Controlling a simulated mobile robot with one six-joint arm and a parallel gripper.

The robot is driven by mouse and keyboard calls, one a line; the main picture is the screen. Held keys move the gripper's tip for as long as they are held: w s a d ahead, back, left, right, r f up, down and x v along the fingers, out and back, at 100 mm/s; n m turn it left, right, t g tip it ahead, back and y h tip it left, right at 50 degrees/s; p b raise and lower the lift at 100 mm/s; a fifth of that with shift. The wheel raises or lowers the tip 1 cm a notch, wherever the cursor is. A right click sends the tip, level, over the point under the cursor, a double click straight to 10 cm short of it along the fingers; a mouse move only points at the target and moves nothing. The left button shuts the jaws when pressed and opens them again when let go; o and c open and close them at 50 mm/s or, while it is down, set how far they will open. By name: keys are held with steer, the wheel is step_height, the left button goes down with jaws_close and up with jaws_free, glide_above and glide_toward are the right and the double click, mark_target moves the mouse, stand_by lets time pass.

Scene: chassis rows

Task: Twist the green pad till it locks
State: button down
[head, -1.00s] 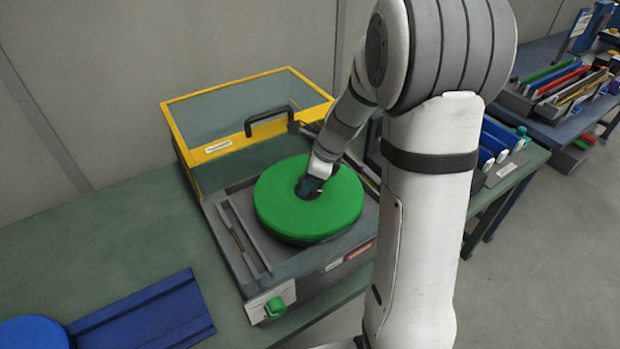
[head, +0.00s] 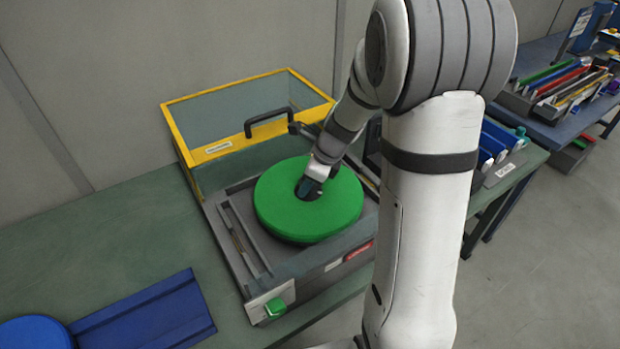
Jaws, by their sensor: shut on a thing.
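The green pad (head: 290,219) is a thick round disc lying flat on the grey machine (head: 232,230) on the bench. My gripper (head: 309,188) reaches down into the dark hole at the pad's middle and is shut on the pad's hub there. The fingertips and whatever locks the pad are hidden inside the hole. I cannot tell from the picture whether the pad is locked.
A yellow-framed clear lid (head: 215,150) with a black handle stands open behind the pad. A green button (head: 275,308) sits on the machine's front corner. A blue disc (head: 32,333) and blue panel (head: 145,312) lie at left. The green bench (head: 115,240) between is clear.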

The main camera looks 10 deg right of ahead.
steer(key=m+t+h+p, duration=0.1)
steer(key=m+p, duration=0.2)
steer(key=m, duration=0.2)
steer(key=shift+s+r+p, duration=0.1)
steer(key=shift+p, duration=0.25)
steer(key=m+t+h+p, duration=0.1)
steer(key=m+h+p, duration=0.1)
steer(key=m+p, duration=0.2)
steer(key=shift+a+m, duration=0.1)
steer(key=shift+m, duration=0.4)
steer(key=c, duration=1.3)
jaws_free()
steer(key=shift+m+h+p, duration=0.3)
steer(key=shift+m, duration=0.1)
steer(key=shift+c, duration=0.2)
steer(key=shift+o, duration=0.7)
steer(key=shift+f, duration=0.3)
steer(key=o, duration=0.4)
